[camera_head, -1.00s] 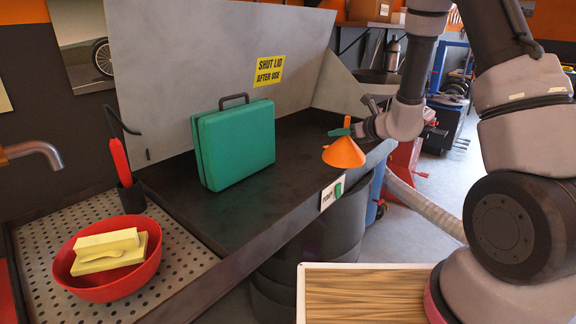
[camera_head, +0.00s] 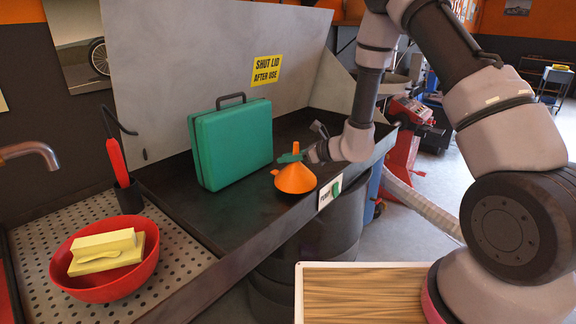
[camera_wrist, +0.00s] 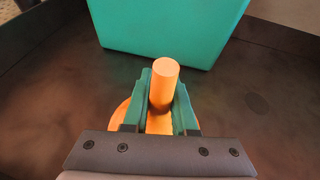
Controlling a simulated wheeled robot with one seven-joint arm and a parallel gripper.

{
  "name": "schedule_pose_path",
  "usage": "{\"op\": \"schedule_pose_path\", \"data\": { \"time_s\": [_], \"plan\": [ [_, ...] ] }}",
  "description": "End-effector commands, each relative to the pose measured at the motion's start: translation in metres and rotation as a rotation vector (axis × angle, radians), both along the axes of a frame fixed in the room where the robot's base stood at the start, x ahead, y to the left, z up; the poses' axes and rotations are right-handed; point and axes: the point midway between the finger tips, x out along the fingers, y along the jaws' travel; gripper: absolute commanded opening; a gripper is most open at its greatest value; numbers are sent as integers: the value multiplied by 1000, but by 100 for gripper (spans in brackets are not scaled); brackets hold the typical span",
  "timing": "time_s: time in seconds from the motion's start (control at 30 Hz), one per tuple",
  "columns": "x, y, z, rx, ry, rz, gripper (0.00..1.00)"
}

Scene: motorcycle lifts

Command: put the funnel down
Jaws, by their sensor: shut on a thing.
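The orange funnel (camera_head: 295,179) is upright, wide end down, low over the dark tray floor of the wash bench (camera_head: 213,212), to the right of the green case. Whether its rim touches the floor I cannot tell. My gripper (camera_head: 291,156) is shut on the funnel's narrow spout. In the wrist view the green fingers of my gripper (camera_wrist: 160,105) lie on both sides of the orange spout (camera_wrist: 163,84). Most of the funnel's cone is hidden there behind the gripper.
The green case (camera_head: 231,144) stands close behind and left of the funnel. The raised grey lid (camera_head: 190,75) stands behind. Bare tray floor lies left of the funnel.

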Motion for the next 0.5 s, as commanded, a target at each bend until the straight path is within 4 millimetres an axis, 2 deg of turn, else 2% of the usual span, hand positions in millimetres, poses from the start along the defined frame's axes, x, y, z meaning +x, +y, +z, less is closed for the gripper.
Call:
{"op": "schedule_pose_path", "data": {
  "time_s": [0.03,0.13,0.5],
  "plan": [
    [0,0,-10,-1,5,-1,0],
    [0,0,-23,0,5,-1,0],
    [0,0,-28,0,1,0,0]
  ]
}}
